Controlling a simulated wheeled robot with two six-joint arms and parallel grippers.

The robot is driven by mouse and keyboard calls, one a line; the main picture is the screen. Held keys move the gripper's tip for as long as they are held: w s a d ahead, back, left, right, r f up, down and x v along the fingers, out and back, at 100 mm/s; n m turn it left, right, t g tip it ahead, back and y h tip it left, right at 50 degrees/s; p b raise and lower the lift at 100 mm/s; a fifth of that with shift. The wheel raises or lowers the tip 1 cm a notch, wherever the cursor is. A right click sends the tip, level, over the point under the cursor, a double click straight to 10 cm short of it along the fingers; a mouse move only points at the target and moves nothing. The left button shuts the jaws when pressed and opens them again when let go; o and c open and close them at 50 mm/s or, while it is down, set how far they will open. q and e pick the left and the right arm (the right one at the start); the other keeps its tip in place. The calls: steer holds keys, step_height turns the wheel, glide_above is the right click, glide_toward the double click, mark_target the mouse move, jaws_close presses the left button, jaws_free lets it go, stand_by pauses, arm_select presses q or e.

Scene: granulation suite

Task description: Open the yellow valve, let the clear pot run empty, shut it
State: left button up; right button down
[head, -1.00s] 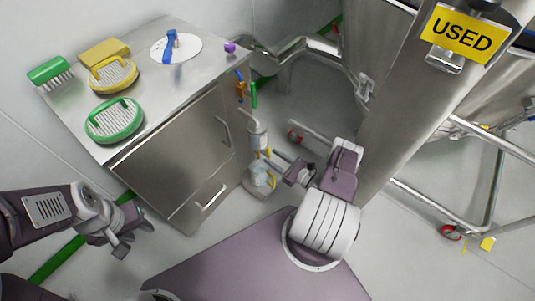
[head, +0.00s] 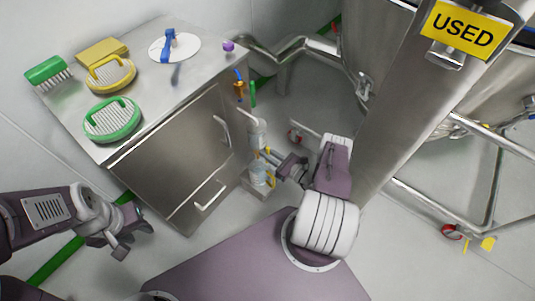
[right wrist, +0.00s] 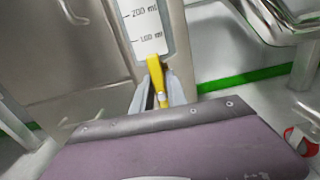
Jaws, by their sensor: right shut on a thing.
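The clear pot (head: 257,133) hangs upright at the right side of the steel cabinet. In the right wrist view the pot (right wrist: 146,30) fills the top middle, with 200 ml and 100 ml marks; I cannot tell its liquid level. The yellow valve (right wrist: 155,73) is below it, its handle between my right gripper's fingers (right wrist: 161,94). In the head view my right gripper (head: 276,158) reaches the valve from the right, shut on it. A clear jug (head: 259,174) with a yellow handle stands below the pot. My left gripper (head: 134,240) looks open and empty, left of the cabinet front.
The steel cabinet (head: 172,150) carries a green brush (head: 46,70), yellow and green round scrubbers, a yellow sponge (head: 102,50) and a blue tool on a white disc. A steel column (head: 405,110) with a USED sign (head: 463,28) stands right.

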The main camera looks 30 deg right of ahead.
steer(key=m+b, duration=0.1)
steer(key=m, duration=0.1)
steer(key=m+b, duration=0.1)
steer(key=m, duration=0.1)
steer(key=shift+d+f, duration=0.2)
steer(key=m+b, duration=0.1)
steer(key=m, duration=0.1)
steer(key=m+b, duration=0.1)
steer(key=m, duration=0.2)
steer(key=shift+w+d+f, duration=0.1)
steer(key=shift+w+d, duration=0.05)
steer(key=m+b, duration=0.2)
steer(key=m, duration=0.2)
steer(key=shift+d+f, duration=0.15)
steer(key=shift+f+m+b, duration=0.15)
steer(key=shift+m+b, duration=0.55)
steer(key=shift+m, duration=1.5)
steer(key=c, duration=1.3)
jaws_free()
